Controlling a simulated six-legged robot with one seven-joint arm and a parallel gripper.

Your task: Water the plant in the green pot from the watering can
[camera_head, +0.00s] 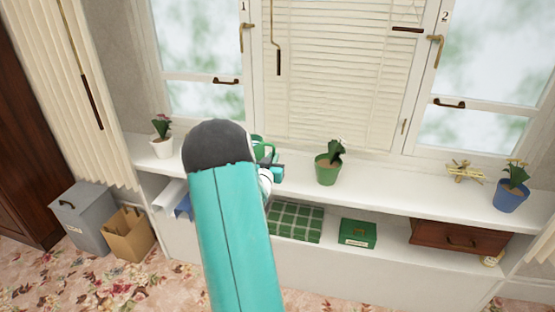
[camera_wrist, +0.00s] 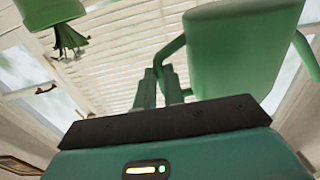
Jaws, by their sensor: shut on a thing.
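The green watering can (camera_head: 258,146) shows only in part behind my arm in the head view. It fills the upper right of the wrist view (camera_wrist: 240,50). My gripper (camera_wrist: 161,80) is shut on the can's handle (camera_wrist: 172,52); in the head view my gripper (camera_head: 274,172) is partly hidden by my arm. The green pot (camera_head: 327,172) with a drooping dark-leaved plant (camera_head: 335,150) stands on the white sill, right of my gripper and apart from the can. In the wrist view the pot (camera_wrist: 50,12) and plant (camera_wrist: 68,40) appear upside down at upper left.
The white sill (camera_head: 410,195) also bears a white potted plant (camera_head: 161,147), a blue potted plant (camera_head: 510,195) and a brass-coloured object (camera_head: 465,171). Below are a green box (camera_head: 358,233), a checked green item (camera_head: 295,222) and a wooden drawer (camera_head: 458,237). Windows stand behind.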

